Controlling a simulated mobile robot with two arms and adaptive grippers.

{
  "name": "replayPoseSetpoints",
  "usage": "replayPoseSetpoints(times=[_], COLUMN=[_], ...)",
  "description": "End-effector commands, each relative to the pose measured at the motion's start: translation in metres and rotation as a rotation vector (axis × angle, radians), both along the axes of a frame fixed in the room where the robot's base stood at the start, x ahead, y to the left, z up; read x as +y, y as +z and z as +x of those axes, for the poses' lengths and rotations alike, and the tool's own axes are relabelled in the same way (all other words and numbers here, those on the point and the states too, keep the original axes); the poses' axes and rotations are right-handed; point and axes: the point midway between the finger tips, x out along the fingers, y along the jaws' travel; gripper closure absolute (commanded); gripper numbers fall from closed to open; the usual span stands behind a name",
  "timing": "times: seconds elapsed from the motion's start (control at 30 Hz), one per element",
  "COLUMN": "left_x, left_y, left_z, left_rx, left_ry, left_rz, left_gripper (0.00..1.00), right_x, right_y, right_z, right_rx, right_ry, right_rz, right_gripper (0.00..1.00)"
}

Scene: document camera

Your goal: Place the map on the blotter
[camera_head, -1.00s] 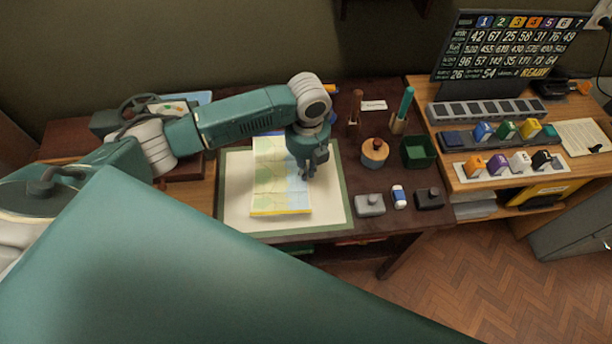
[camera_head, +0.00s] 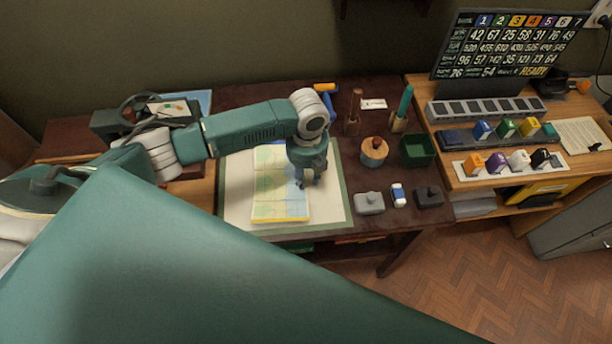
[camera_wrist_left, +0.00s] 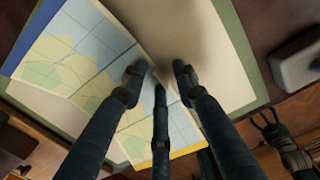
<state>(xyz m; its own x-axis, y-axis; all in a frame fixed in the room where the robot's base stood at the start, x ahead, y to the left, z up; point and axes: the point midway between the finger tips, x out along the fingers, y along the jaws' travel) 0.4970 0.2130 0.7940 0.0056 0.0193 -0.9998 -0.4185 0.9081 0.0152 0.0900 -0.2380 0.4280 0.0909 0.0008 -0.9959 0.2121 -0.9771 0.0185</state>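The map (camera_head: 272,190), pale green, yellow and light blue with a yellow front edge, lies over the middle-left of the blotter (camera_head: 238,217), which is cream with a green border. Both show in the left wrist view, the map (camera_wrist_left: 75,50) at left and the blotter (camera_wrist_left: 210,40) at right. My left gripper (camera_head: 308,184) is pointed down at the map's right edge. In the wrist view its fingers (camera_wrist_left: 159,76) are spread apart with nothing visibly clamped between them. Whether the fingertips touch the map is unclear.
Right of the blotter are a grey stamp-like block (camera_head: 369,204), a white-blue eraser (camera_head: 398,196), a dark block (camera_head: 429,198), a round wooden pot (camera_head: 374,152) and a green box (camera_head: 417,151). A side desk (camera_head: 480,178) holds coloured blocks. The blotter's right part is bare.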

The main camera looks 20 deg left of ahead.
Motion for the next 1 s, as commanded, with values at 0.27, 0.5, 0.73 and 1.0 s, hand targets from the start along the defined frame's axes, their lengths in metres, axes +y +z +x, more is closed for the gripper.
replayPoseSetpoints(times=[0.27, 0.5, 0.73, 1.0], left_x=[0.000, -0.002, -0.002, -0.003], left_y=[0.015, 0.065, 0.106, 0.123], left_z=[0.001, 0.001, 0.000, -0.001], left_rx=[-0.002, -0.004, -0.001, 0.002], left_ry=[-0.001, -0.001, 0.000, 0.001], left_rz=[-0.001, -0.001, 0.000, -0.001], left_gripper=[0.70, 0.70, 0.70, 0.70], right_x=[0.001, 0.004, 0.005, 0.005], right_y=[-0.003, -0.012, -0.018, -0.020], right_z=[0.000, 0.000, 0.000, 0.000], right_rx=[0.000, 0.000, 0.000, 0.000], right_ry=[0.000, 0.000, 0.001, 0.002], right_rz=[0.001, 0.005, 0.006, 0.006], right_gripper=[0.29, 0.29, 0.29, 0.29])
